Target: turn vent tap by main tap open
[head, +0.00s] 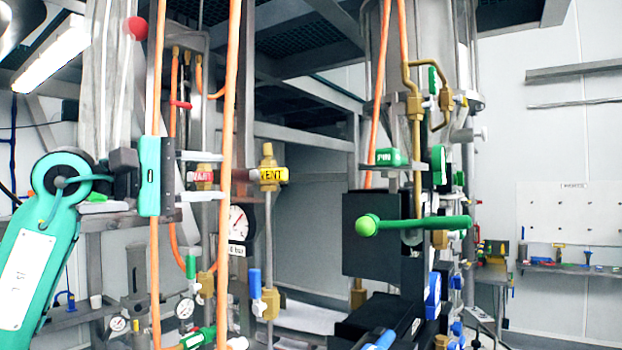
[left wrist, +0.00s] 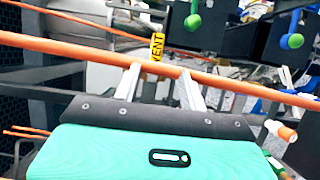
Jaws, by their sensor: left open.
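The vent tap (head: 269,176) is a yellow handle marked VENT on a brass valve atop a thin upright pipe. In the left wrist view its yellow label (left wrist: 157,47) shows just beyond the fingertips and an orange hose. A red tag (head: 201,175) with white lettering too blurred to read for sure shows between my fingers in the head view; I cannot tell if it marks the main tap. My left gripper (head: 219,175) is open, its two pale fingers apart and pointing at the vent tap from the left. In the left wrist view the gripper (left wrist: 160,78) appears empty.
An orange hose (head: 229,100) runs upright across the fingertips in the head view. A pressure gauge (head: 238,223) and a blue-handled tap (head: 256,285) sit below. A green lever (head: 420,224) with a ball end and a black box (head: 368,232) stand to the right.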

